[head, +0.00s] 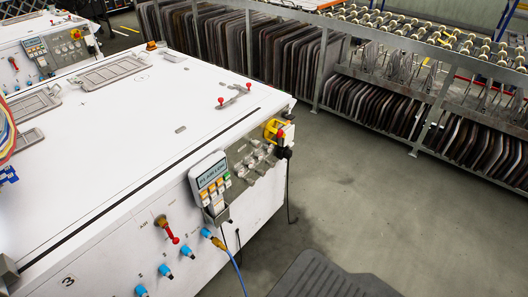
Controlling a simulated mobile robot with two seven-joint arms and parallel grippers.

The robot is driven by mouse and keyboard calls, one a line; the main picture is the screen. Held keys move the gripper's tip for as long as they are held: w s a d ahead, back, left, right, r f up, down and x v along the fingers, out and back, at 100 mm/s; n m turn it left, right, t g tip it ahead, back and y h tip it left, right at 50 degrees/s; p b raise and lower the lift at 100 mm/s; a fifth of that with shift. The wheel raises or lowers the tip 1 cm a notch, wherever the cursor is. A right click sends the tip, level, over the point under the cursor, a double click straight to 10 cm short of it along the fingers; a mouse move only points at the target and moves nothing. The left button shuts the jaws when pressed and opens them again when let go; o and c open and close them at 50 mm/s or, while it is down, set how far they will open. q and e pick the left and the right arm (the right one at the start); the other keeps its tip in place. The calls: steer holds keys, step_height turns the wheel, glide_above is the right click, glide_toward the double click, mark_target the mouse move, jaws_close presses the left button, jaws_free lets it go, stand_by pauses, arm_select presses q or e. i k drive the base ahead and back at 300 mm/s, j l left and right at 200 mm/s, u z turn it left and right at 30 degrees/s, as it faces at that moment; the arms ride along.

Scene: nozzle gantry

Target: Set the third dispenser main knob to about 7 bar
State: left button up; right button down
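A white cabinet (110,150) marked with a 3 fills the left and middle of the head view. On its front face are several blue knobs, one (187,250) in the middle of the row, one (165,270) lower left and one (206,232) at the upper right beside a blue hose. I cannot tell which is the main knob. A brass valve with a red lever (168,229) sits above the row. No pressure gauge reading shows. Neither of my grippers is in view.
A display box with coloured buttons (211,181) and a yellow-red switch (277,130) stick out from the cabinet front. A blue hose (235,270) hangs down. A dark ribbed mat (330,276) lies at the bottom. Racks (420,100) stand behind; grey floor (370,200) between is clear.

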mark_target(256, 144)
steer(key=i+l+u, duration=0.1)
steer(key=u, duration=0.45)
steer(key=i+l+u, duration=0.2)
steer(key=l, duration=0.25)
steer(key=l+u, duration=0.2)
steer(key=l, duration=0.25)
steer(key=i+l+u, duration=0.1)
steer(key=l, duration=0.35)
steer(key=l+u, duration=0.1)
steer(key=l, duration=0.35)
steer(key=i+l, duration=0.1)
steer(key=l, duration=1)
steer(key=i+l, duration=0.15)
steer(key=l, duration=0.4)
steer(key=i+l+u, duration=0.1)
steer(key=l, duration=0.4)
